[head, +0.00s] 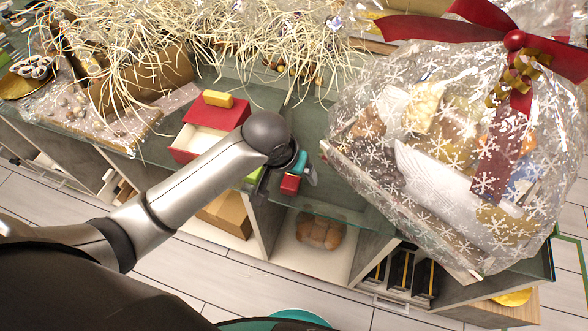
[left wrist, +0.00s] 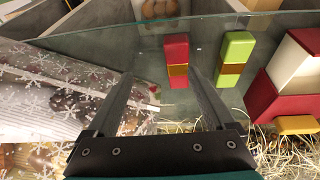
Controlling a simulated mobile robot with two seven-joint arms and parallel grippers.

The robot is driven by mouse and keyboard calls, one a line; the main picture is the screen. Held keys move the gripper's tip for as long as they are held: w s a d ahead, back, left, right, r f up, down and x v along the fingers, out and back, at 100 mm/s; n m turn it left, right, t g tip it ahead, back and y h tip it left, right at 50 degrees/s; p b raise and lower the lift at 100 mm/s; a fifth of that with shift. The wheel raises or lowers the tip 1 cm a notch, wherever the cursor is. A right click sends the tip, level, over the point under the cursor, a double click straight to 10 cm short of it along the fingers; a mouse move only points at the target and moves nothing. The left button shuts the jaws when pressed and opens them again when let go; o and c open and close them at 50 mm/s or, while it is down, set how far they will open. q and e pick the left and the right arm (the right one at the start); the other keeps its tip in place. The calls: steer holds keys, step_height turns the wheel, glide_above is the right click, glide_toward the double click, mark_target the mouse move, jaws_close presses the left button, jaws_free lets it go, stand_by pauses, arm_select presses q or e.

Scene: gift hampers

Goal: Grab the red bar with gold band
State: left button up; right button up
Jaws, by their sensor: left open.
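The red bar with a gold band (left wrist: 176,48) is on the glass shelf in the left wrist view. It appears between my two fingertips in the picture, closer to the right finger. I cannot tell how far below the tips it lies. In the head view its red end (head: 290,184) shows beside my left gripper (head: 301,168), and the rest is hidden by my wrist. My left gripper, also in the left wrist view (left wrist: 162,74), is open with nothing between its fingers that it grips. My right gripper is not in view.
A green bar with a brown-gold band (left wrist: 237,47) stands close by the red bar. A red and white box (head: 213,118) with a yellow bar (head: 218,99) on it is near. A wrapped hamper (head: 450,140) fills the right side. Straw (head: 240,45) covers the back.

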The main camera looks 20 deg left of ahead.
arm_select(q)
step_height(320, 180, up, 6)
steer(key=w+a+y, duration=0.1)
steer(key=a, duration=0.1)
steer(key=b, duration=0.2)
glide_above(292, 177)
steer(key=shift+n, duration=0.4)
step_height(292, 177, down, 8)
steer(key=shift+f, duration=0.25)
steer(key=shift+b+x, duration=1)
steer(key=shift+x, duration=1.6)
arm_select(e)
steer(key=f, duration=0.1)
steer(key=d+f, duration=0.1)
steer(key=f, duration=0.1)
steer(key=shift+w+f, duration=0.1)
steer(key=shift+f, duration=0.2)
arm_select(q)
jaws_close()
